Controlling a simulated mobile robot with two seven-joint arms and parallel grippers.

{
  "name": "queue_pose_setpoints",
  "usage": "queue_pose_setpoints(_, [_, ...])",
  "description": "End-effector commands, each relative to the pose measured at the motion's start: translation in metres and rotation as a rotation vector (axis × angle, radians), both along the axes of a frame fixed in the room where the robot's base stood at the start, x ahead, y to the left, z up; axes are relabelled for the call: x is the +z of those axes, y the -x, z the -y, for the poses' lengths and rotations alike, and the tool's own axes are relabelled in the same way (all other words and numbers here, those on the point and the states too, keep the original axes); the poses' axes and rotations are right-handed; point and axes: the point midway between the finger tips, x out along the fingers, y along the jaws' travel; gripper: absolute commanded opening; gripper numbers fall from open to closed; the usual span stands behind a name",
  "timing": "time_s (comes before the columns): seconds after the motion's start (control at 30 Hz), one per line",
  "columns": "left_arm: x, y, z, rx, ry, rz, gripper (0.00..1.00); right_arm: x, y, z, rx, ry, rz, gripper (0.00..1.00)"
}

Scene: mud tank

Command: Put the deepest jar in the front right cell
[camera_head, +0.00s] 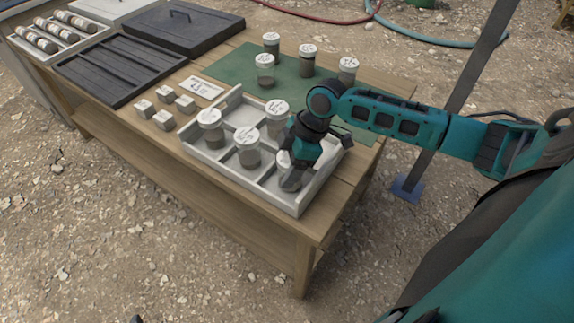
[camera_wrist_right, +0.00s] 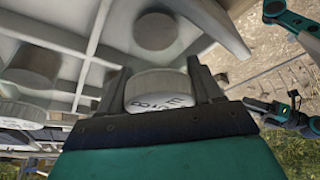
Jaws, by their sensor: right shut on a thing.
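The pale grey divided tray (camera_head: 247,184) sits at the near end of the table. My right gripper (camera_head: 296,160) is over its front right cell, shut on a white-lidded jar (camera_head: 289,179). The held jar is low in that cell, partly hidden by the gripper; I cannot tell if it touches the floor. In the right wrist view its lid (camera_wrist_right: 158,88) is between the fingers. Other jars stand in tray cells: left (camera_head: 210,128), middle (camera_head: 247,150) and back (camera_head: 276,113). A dark tip at the head view's bottom edge may be my left gripper (camera_head: 136,319).
Several jars, including one dark-filled jar (camera_head: 306,62), stand on the green mat (camera_head: 228,68) behind the tray. Small grey blocks (camera_head: 164,119) and a white card (camera_head: 202,87) lie left of the tray. A dark ribbed tray (camera_head: 120,68) and lidded box (camera_head: 180,28) are farther left.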

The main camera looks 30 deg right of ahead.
Motion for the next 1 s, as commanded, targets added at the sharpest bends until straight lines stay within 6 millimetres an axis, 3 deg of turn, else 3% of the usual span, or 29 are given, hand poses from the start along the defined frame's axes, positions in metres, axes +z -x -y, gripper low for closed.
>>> queue_pose_setpoints(0.3, [0.000, -0.001, 0.000, 0.001, 0.000, 0.001, 0.43, -0.001, -0.001, 0.000, -0.001, -0.001, 0.002, 0.25])
queue_pose_setpoints(0.33, [0.000, -0.001, 0.000, 0.000, 0.000, 0.001, 0.43, -0.001, -0.001, 0.000, 0.000, -0.001, 0.001, 0.67])
queue_pose_setpoints(0.57, [0.000, 0.000, 0.000, 0.001, 0.000, 0.001, 0.43, -0.001, 0.000, 0.000, 0.000, -0.001, 0.001, 0.89])
queue_pose_setpoints(0.83, [0.000, 0.001, 0.000, 0.000, 0.000, -0.002, 0.43, 0.000, 0.000, 0.000, 0.000, -0.001, 0.001, 0.91])
queue_pose_setpoints(1.0, [0.003, 0.002, 0.000, 0.001, 0.000, -0.005, 0.43, 0.017, 0.001, 0.006, -0.002, 0.001, 0.002, 0.91])
